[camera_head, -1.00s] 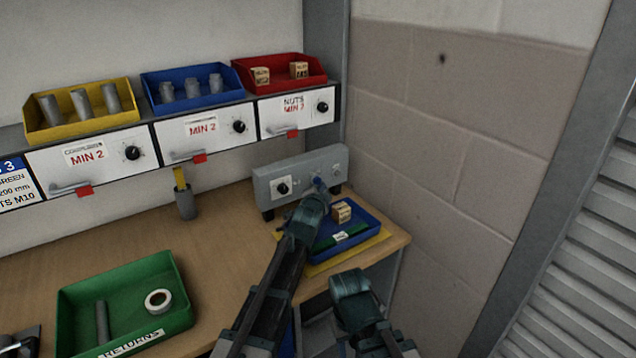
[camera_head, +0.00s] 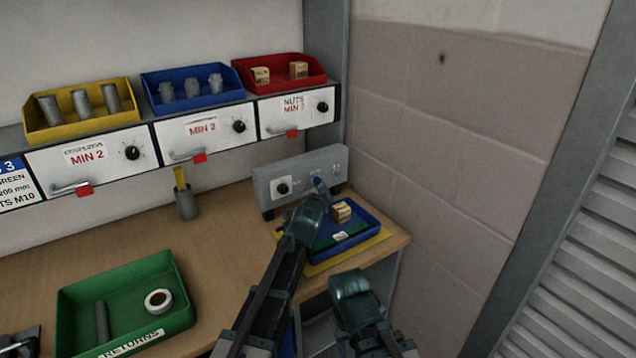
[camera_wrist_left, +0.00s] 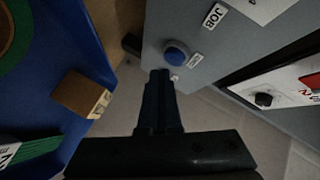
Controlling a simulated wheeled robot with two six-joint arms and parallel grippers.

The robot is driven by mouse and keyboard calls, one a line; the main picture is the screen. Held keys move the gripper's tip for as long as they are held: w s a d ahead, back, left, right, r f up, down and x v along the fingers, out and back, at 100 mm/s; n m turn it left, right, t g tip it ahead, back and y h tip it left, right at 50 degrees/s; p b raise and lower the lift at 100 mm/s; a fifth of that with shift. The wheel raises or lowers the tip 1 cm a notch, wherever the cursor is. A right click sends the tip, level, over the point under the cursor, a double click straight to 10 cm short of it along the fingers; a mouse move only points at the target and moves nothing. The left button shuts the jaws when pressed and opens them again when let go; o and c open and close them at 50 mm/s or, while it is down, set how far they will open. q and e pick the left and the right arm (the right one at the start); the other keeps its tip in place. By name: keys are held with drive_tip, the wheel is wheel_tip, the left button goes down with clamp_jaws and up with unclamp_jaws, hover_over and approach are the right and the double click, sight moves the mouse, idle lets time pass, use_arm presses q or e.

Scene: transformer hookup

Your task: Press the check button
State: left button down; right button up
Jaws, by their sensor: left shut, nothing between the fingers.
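A round blue button (camera_wrist_left: 177,53) sits on the front of a grey control box, in the left wrist view. The grey control box (camera_head: 262,190) stands at the back right of the bench and carries a black knob (camera_head: 283,188). My left gripper (camera_wrist_left: 160,75) is shut and empty, its fingertips just short of or against the button's lower edge; I cannot tell whether they touch. In the head view the left gripper (camera_head: 318,188) covers part of the box front. My right gripper (camera_head: 349,284) is low, before the bench edge, and its fingers are not clear.
A blue tray (camera_head: 366,222) with a small box (camera_head: 341,212) lies below my left gripper on a yellow mat (camera_head: 315,270). A grey holder (camera_head: 186,205) stands to the left. A green returns tray (camera_head: 120,275) is at the front left. A wall closes the right.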

use_arm(q)
drive_tip(key=shift+w+a, duration=0.1)
drive_tip(key=shift+w, duration=0.05)
drive_tip(key=shift+w+a, duration=0.15)
drive_tip(key=shift+w, duration=0.05)
drive_tip(key=shift+w+a, duration=0.25)
drive_tip(key=shift+w, duration=0.15)
idle(0.9)
drive_tip(key=shift+s, duration=0.1)
drive_tip(key=shift+s+d, duration=0.5)
drive_tip(key=shift+s, duration=0.1)
idle(0.3)
drive_tip(key=shift+s+d, duration=0.75)
drive_tip(key=shift+s, duration=0.3)
drive_tip(key=shift+s+d, duration=0.7)
drive_tip(key=shift+s, duration=0.3)
